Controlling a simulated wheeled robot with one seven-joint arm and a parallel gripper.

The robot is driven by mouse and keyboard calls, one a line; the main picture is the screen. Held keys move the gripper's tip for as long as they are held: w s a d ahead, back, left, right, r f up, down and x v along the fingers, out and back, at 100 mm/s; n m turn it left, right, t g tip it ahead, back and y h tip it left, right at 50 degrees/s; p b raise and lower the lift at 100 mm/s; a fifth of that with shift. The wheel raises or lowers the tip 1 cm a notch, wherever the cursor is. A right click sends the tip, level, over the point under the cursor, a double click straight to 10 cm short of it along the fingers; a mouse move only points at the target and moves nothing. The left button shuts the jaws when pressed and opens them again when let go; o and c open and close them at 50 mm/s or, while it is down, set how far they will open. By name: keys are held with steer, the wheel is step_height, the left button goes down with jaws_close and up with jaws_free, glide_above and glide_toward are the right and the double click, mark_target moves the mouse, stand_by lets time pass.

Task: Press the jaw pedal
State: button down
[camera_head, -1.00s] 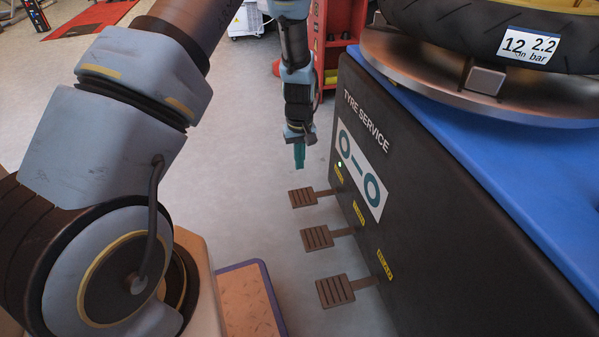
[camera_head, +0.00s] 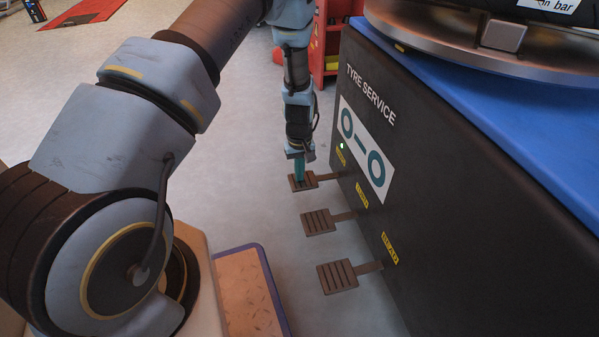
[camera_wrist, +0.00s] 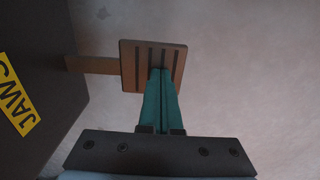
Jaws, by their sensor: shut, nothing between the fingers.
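Three brown slatted pedals stick out from the left side of the black tyre machine (camera_head: 440,180). The farthest one is the jaw pedal (camera_head: 311,186), with a yellow label beside it. In the wrist view the jaw pedal (camera_wrist: 130,62) lies by a yellow label reading "JAWS" (camera_wrist: 16,95), partly cut off. My gripper (camera_head: 299,182) points down with its green fingers together and empty. Its tips are over the pedal plate, and in the wrist view the fingertips (camera_wrist: 160,72) overlap the plate. I cannot tell whether they touch it.
The middle pedal (camera_head: 318,222) and the nearest pedal (camera_head: 338,276) are closer to me along the same side. An orange platform with a purple edge (camera_head: 245,290) lies left of them. A red cabinet (camera_head: 330,40) stands behind. The floor left of the jaw pedal is clear.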

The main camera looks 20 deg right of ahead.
mark_target(297, 184)
steer(key=shift+a+f, duration=0.15)
steer(key=shift+f, duration=1)
steer(key=shift+a+f, duration=0.15)
steer(key=shift+f, duration=1)
steer(key=shift+a, duration=0.1)
step_height(297, 184, up, 15)
steer(key=a+p, duration=0.2)
steer(key=p, duration=0.5)
steer(key=shift+w+a+f, duration=0.2)
steer(key=shift+w+a, duration=0.05)
